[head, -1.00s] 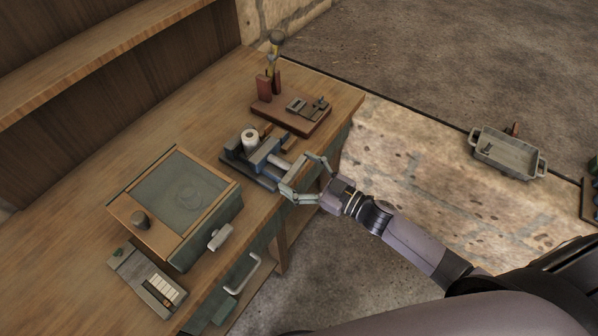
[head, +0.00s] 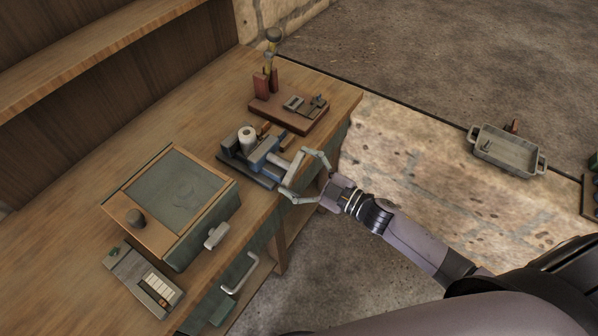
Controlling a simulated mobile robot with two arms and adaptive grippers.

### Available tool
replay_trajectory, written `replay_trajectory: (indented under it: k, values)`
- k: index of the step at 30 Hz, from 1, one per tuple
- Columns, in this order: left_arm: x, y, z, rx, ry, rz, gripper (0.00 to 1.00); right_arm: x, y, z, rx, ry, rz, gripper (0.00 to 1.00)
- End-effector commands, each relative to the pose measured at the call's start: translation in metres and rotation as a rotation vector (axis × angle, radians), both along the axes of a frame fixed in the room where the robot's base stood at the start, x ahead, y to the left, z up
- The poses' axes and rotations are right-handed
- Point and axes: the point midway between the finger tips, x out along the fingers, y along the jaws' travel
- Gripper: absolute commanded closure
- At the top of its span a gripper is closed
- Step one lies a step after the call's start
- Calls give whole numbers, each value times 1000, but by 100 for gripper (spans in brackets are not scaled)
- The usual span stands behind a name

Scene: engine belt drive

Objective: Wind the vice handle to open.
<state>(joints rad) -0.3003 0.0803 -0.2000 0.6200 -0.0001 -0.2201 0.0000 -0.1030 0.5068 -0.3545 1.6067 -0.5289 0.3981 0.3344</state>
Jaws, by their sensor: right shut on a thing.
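The vice (head: 263,153) is a blue-grey tool on a dark base near the front edge of the wooden bench. A pale upright cylinder (head: 247,134) stands at its left end, and I cannot tell whether the jaws touch it. My right gripper (head: 303,172) is at the vice's right end, over the bench edge. Its fingers are spread to either side of the vice handle and are shut on it. My left gripper is not in view.
A green-topped box (head: 180,195) with a knob stands left of the vice. A red-brown board (head: 290,113) with small parts lies behind it. A small tray of pale pieces (head: 145,280) is at the lower left. A grey metal tray (head: 507,150) is at the right.

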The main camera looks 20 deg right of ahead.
Motion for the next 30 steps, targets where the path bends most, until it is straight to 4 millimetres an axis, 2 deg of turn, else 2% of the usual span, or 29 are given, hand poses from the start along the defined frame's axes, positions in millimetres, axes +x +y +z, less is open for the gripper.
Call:
replay_trajectory:
  k: [21, 30]
  values:
    - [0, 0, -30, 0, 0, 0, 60, 1, 1, 0, -531, -418, -3, 45]
    - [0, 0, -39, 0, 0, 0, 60, 2, 0, 1, -689, -543, -5, 46]
